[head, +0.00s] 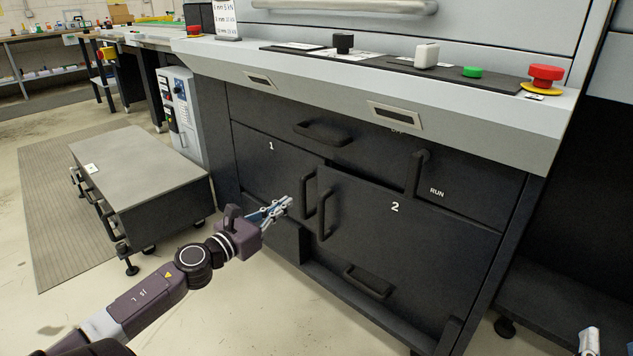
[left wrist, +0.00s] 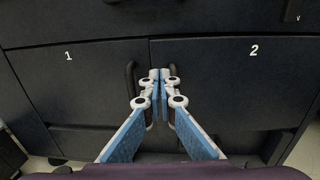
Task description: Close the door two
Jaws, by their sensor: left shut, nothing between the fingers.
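Door two (head: 400,250) is a dark panel marked "2" on the front of the machine. Its left edge appears to stand slightly proud of door one (head: 265,165), so it looks a little ajar. Its upright handle (head: 324,215) is near that left edge. My left gripper (head: 285,206) is shut and empty, in front of the doors just left of the two handles. In the left wrist view, its closed fingers (left wrist: 162,90) cover part of the seam and handles; contact cannot be told. A pale tip at the bottom right, seemingly my right gripper (head: 589,342), is mostly cut off.
A low grey-topped cabinet (head: 140,172) on casters stands at the left. Above the doors is a ledge with a red emergency button (head: 546,75) and a green button (head: 473,71). The floor in front of the doors is clear.

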